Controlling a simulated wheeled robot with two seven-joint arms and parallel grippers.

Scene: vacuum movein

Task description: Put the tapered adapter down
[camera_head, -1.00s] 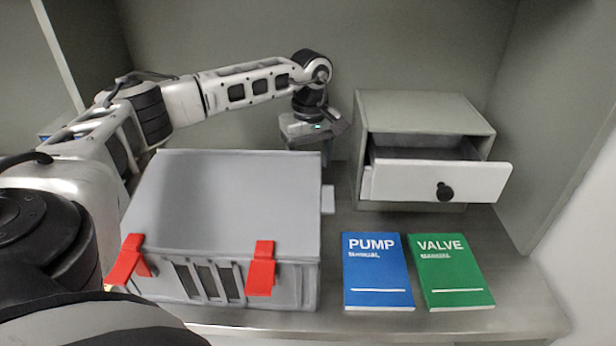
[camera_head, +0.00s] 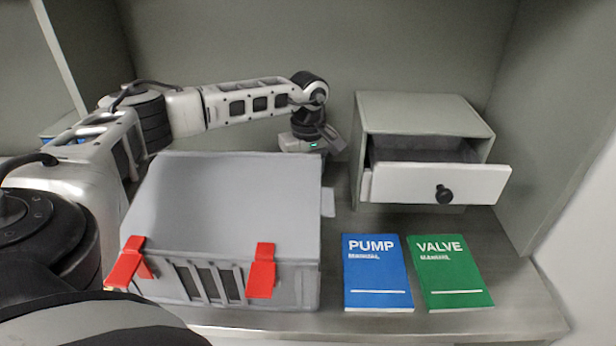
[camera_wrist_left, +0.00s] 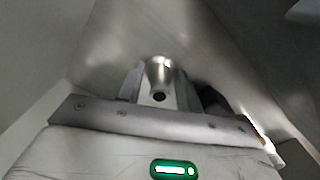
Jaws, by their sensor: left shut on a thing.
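The tapered adapter (camera_wrist_left: 160,72) is a metallic, cone-like piece with a dark round hole at its near end. It shows in the left wrist view between the two fingers of my left gripper (camera_wrist_left: 160,88), which is shut on it. In the head view my left gripper (camera_head: 306,142) is low behind the raised grey case, left of the drawer box. Its fingertips and the adapter are hidden there by the case. I cannot tell whether the adapter touches the surface. My right gripper is not in view.
The grey case (camera_head: 225,190) with red latches (camera_head: 262,270) stands at front left. A grey drawer box (camera_head: 425,112) with its drawer (camera_head: 410,184) pulled open stands at back right. The blue pump manual (camera_head: 376,275) and green valve manual (camera_head: 450,272) lie in front of it.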

